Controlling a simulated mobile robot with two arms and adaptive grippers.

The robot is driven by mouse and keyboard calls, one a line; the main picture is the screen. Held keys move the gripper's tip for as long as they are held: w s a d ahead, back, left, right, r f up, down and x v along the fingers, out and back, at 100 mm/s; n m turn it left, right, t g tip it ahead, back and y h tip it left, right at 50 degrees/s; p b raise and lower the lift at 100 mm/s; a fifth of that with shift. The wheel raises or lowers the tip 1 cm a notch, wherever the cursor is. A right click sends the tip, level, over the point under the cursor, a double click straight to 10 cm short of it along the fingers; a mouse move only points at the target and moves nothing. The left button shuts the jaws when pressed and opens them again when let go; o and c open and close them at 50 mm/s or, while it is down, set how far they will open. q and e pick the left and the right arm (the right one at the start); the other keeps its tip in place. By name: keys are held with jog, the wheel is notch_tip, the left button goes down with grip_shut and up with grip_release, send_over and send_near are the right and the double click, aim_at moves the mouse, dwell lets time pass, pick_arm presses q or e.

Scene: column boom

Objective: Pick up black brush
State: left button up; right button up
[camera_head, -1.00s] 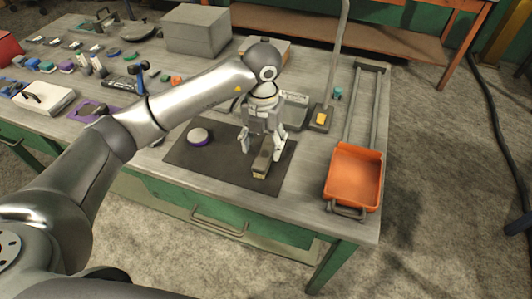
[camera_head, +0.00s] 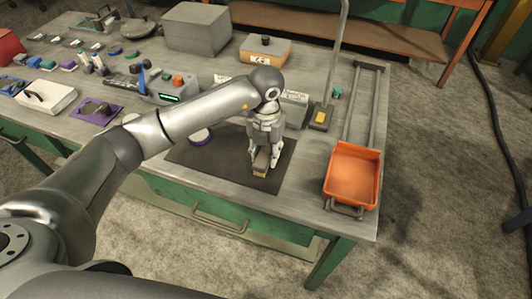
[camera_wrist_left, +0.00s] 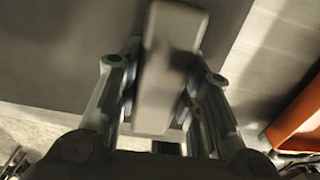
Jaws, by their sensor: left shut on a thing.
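The brush (camera_head: 260,171), a narrow block with a pale end, lies on the dark mat (camera_head: 217,165), or only just above it; I cannot tell which. My left gripper (camera_head: 264,161) points down over it with one finger on each side, shut on the brush. In the left wrist view the brush (camera_wrist_left: 168,70) is a blurred grey-beige block between the two fingers (camera_wrist_left: 160,112). Its underside and bristles are hidden. My right gripper is not in view.
A round white and purple thing (camera_head: 200,136) sits on the mat left of my gripper. An orange tray (camera_head: 352,176) stands at the table's right edge, beside an upright post with a yellow-marked base (camera_head: 321,117). Boxes and small tools crowd the table's back and left.

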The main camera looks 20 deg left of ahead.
aim_at(266, 150)
pick_arm(q)
jog(key=shift+r, duration=0.2)
jog(key=shift+r, duration=0.25)
notch_tip(266, 150, up, 2)
jog(key=shift+r+b, duration=0.2)
jog(key=shift+b, duration=0.6)
jog(key=s+r, duration=0.2)
jog(key=s+r+b, duration=0.1)
jog(key=s+r, duration=0.2)
jog(key=shift+d+r, duration=0.1)
jog(key=shift+r, duration=0.25)
jog(key=s+r, duration=0.4)
jog(key=s, duration=0.5)
jog(key=shift+d+b, duration=0.25)
jog(key=shift+b, duration=0.05)
